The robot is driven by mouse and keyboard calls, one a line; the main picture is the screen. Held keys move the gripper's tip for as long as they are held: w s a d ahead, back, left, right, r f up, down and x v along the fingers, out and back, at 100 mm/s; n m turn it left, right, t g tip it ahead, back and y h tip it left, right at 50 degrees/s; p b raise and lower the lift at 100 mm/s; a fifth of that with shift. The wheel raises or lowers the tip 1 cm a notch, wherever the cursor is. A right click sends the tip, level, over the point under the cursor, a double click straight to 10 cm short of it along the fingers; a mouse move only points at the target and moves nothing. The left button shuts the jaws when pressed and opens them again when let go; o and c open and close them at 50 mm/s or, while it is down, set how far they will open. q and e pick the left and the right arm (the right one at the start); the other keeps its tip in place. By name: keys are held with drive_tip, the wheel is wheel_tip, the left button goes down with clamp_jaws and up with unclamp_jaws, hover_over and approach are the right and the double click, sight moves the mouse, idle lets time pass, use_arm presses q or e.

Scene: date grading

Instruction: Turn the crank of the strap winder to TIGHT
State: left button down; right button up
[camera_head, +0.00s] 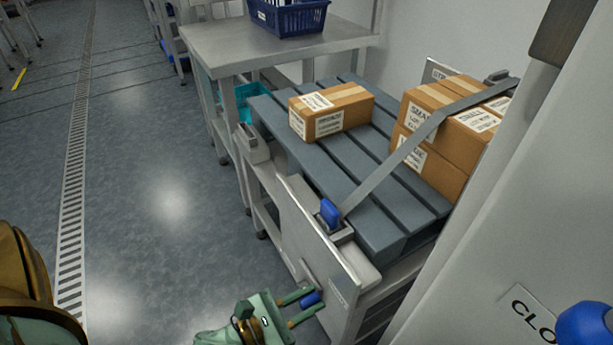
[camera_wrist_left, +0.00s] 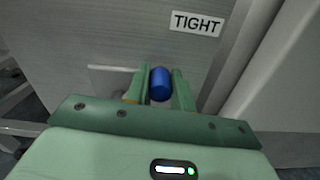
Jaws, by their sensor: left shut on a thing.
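The strap winder's grey plate (camera_head: 318,252) stands upright at the front end of the slatted pallet. The crank's blue knob (camera_head: 310,299) is low on the plate's face. My left gripper (camera_head: 306,304) is shut on this knob, and its green fingers lie on both sides of it. In the left wrist view the blue knob (camera_wrist_left: 160,84) sits between the fingers, and the TIGHT label (camera_wrist_left: 196,23) is on the plate above and right of it. A grey strap (camera_head: 400,155) runs from near a blue lever (camera_head: 330,212) over the stacked cartons (camera_head: 437,140). My right gripper is not in view.
A single carton (camera_head: 343,107) lies on the slatted grey pallet (camera_head: 375,218). A steel table (camera_head: 225,50) with a blue basket (camera_head: 270,20) stands behind. A white panel with a blue knob (camera_head: 585,322) is close on the right. The floor at left is clear.

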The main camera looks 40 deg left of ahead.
use_arm(q)
drive_tip(key=shift+s+d+f, duration=0.2)
drive_tip(key=shift+s+f, duration=0.05)
drive_tip(key=shift+f, duration=0.25)
drive_tip(key=c, duration=1.2)
unclamp_jaws()
drive_tip(key=shift+w, duration=0.1)
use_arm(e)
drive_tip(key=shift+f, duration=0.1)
use_arm(q)
drive_tip(key=shift+a+r, duration=0.15)
drive_tip(key=shift+r, duration=0.1)
drive_tip(key=p+v, duration=0.4)
drive_tip(key=v, duration=1.2)
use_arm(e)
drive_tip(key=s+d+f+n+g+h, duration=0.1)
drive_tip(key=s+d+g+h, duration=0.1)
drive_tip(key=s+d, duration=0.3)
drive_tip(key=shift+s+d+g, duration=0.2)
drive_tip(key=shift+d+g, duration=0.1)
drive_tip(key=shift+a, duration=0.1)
